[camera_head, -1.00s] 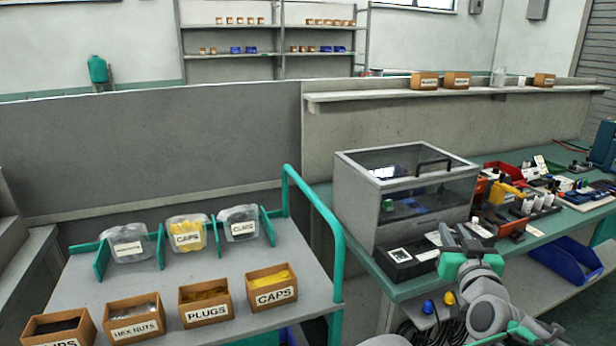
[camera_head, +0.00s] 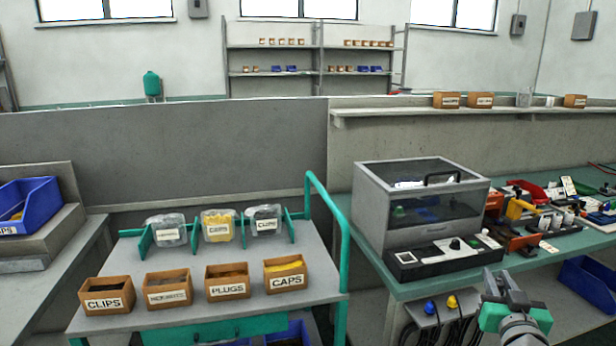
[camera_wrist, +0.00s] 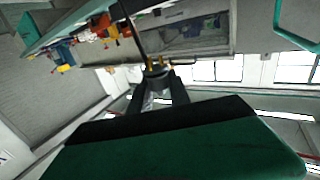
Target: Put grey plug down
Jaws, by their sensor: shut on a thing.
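My gripper (camera_head: 503,282) is at the lower right of the head view, in front of the green bench's near edge. In the wrist view its two dark fingers (camera_wrist: 157,82) close on a small grey piece, the grey plug (camera_wrist: 156,72), at the fingertips. Its exact shape is hard to make out, and in the head view I cannot pick it out between the fingers. A box labelled PLUGS (camera_head: 228,281) stands on the grey cart (camera_head: 240,313), between the hex nuts box and the CAPS box (camera_head: 286,273), well left of my gripper.
The green bench (camera_head: 420,287) carries a clear-lidded test box (camera_head: 421,207) with a black control panel (camera_head: 445,256). Coloured bins and parts crowd its right side. The cart's green handrail (camera_head: 338,225) stands between cart and bench. A CLIPS box (camera_head: 106,295) is at the cart's left.

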